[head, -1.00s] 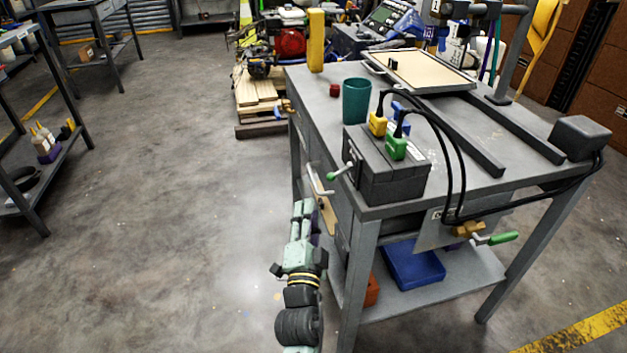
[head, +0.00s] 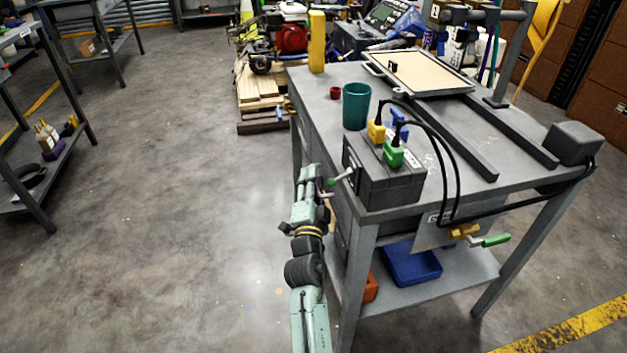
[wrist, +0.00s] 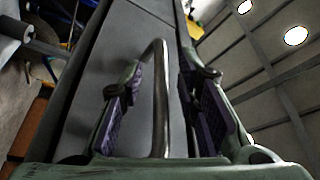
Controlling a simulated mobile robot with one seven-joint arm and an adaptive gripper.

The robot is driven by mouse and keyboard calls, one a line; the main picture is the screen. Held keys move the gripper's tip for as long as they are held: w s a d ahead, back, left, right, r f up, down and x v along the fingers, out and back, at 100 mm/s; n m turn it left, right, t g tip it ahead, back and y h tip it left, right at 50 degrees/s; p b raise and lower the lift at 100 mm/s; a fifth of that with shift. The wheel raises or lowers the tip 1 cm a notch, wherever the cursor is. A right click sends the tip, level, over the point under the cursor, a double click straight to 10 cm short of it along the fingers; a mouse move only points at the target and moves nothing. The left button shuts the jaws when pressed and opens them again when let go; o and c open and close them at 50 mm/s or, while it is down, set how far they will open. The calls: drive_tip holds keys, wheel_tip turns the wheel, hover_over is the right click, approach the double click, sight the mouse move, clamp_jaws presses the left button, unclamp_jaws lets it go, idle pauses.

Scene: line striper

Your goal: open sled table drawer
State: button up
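The sled table (head: 330,110) stands right of centre in the head view, with its drawer side facing left. In the wrist view, a grey drawer front (wrist: 110,60) carries a curved metal bar handle (wrist: 159,100). My gripper (wrist: 165,95) is open, its purple-padded fingers on either side of the handle. Gaps show between the pads and the bar, so it is not gripped. In the head view, my gripper (head: 313,178) is against the table's left side, and my arm hides most of the drawer and handle. I cannot tell from here whether the drawer is fully shut.
A dark box (head: 385,182) with yellow and green plugs sits on the near tabletop, its lever overhanging near my gripper. A teal cup (head: 356,106) stands behind it. A blue bin (head: 411,264) is on the lower shelf. The floor (head: 170,200) left of the table is clear.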

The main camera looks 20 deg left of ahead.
drive_tip(key=shift+c, duration=0.4)
clamp_jaws()
idle(0.4)
